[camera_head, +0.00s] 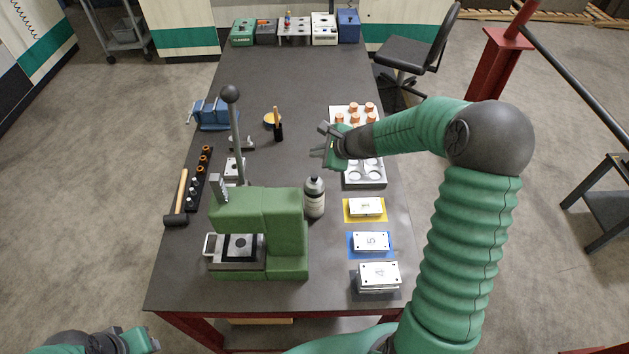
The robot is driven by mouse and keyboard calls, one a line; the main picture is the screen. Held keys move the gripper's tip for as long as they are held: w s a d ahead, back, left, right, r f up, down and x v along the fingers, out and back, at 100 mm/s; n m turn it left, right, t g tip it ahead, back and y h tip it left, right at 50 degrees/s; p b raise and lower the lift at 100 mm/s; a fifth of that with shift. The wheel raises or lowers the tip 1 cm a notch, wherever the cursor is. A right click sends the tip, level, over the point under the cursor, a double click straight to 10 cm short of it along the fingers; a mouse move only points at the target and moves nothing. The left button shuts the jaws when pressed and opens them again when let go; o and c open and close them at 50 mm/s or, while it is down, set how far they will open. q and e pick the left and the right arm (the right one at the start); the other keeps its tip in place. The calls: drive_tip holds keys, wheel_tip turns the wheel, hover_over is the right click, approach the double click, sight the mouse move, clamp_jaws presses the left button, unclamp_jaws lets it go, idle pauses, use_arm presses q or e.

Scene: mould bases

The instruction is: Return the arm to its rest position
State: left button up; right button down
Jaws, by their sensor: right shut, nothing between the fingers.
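My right arm (465,240) comes up from the bottom right, bends at a dark grey elbow and reaches left over the table. My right gripper (319,152) is shut and empty, just left of the white tray and above the table beyond the dark bottle. It touches nothing that I can see. My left gripper (150,343) is only partly in view at the bottom left edge, low in front of the table. Its fingers cannot be made out clearly.
A green press (260,225) with a tall lever stands on the grey table (310,90). A bottle (314,198) stands beside it. A white tray (375,180) with orange pieces lies partly under my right forearm. Numbered mould plates on yellow (378,214), blue (355,250) and grey mats line the right edge.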

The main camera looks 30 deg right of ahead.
drive_tip(key=b, duration=0.4)
hover_over(317, 178)
wheel_tip(317, 178, down, 6)
drive_tip(key=shift+w+r, duration=0.15)
drive_tip(key=shift+f+b, duration=0.35)
drive_tip(key=shift+b, duration=0.15)
idle(0.9)
drive_tip(key=shift+f+b, duration=0.4)
drive_tip(key=shift+b, duration=0.1)
drive_tip(key=shift+f+b, duration=0.4)
drive_tip(key=shift+b, duration=0.15)
idle(0.4)
drive_tip(key=shift+r+p, duration=0.75)
drive_tip(key=shift+r, duration=0.15)
